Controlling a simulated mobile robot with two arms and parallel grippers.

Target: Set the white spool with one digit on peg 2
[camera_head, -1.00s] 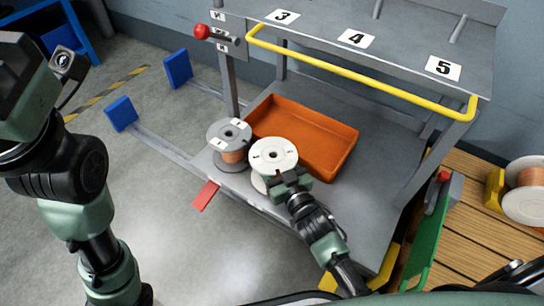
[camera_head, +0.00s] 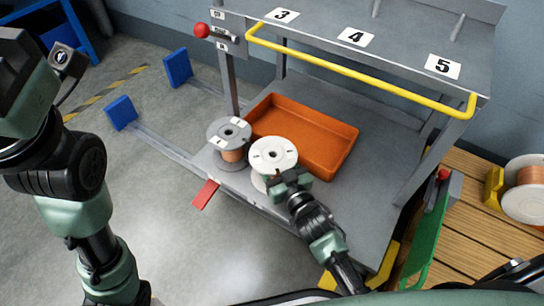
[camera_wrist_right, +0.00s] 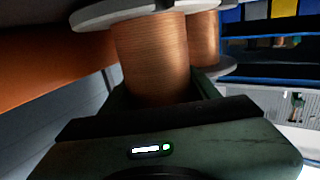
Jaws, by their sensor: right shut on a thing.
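The white spool (camera_head: 274,153) stands on the grey lower shelf, in front of the orange tray. My right gripper (camera_head: 285,179) reaches it from the front and is shut on it. In the right wrist view the copper winding (camera_wrist_right: 152,57) of the spool sits between the fingers, under its pale flange (camera_wrist_right: 118,15). The marking on its top is too small to read. A grey spool (camera_head: 229,133) with white labels stands just left of it. Peg 2 is not visible; labels 3, 4 and 5 show on the upper shelf. My left gripper is not in view; only its arm shows.
The orange tray (camera_head: 310,138) lies empty behind the spools. A yellow rail (camera_head: 360,72) runs along the upper shelf's front edge. A red tab (camera_head: 205,194) sticks out at the lower shelf's front. Another spool (camera_head: 526,190) rests on the pallet at right.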

